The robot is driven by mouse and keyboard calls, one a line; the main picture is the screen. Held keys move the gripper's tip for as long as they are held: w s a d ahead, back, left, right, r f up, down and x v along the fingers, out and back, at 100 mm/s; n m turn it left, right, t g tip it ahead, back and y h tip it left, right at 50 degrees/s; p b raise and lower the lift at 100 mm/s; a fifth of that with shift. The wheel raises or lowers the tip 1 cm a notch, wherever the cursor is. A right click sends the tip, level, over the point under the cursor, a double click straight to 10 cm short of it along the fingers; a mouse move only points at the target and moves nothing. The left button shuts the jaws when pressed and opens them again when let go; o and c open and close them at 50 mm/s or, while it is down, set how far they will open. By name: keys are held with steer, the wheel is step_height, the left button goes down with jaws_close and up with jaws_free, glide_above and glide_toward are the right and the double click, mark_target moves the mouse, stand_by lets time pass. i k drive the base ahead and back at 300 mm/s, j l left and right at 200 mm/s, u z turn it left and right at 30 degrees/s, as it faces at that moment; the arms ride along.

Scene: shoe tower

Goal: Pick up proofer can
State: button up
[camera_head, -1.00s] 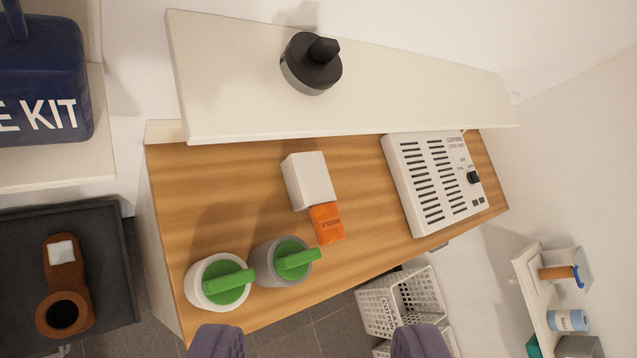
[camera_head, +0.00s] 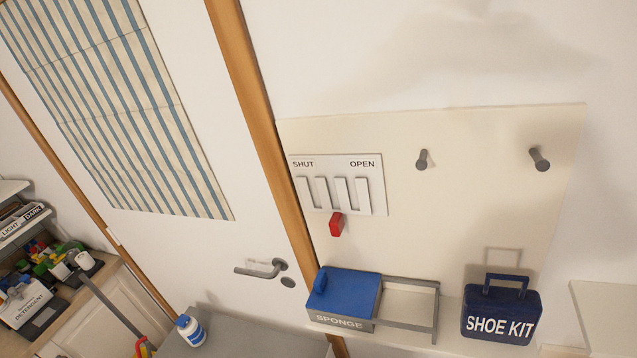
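I cannot make out a can marked as proofer in this view. A small white bottle with a blue cap (camera_head: 190,330) stands on a grey surface (camera_head: 240,345) at the bottom left; I cannot read its label. My gripper is not in view.
A white door with a lever handle (camera_head: 264,268) and a striped blind (camera_head: 120,100) fills the left. A SHUT/OPEN panel (camera_head: 338,184) and two pegs are on the wall board. A SPONGE box (camera_head: 345,296) and a blue SHOE KIT case (camera_head: 500,310) sit below. A cluttered counter is at far left.

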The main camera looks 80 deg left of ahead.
mark_target(194, 333)
steer(key=u, duration=3.1)
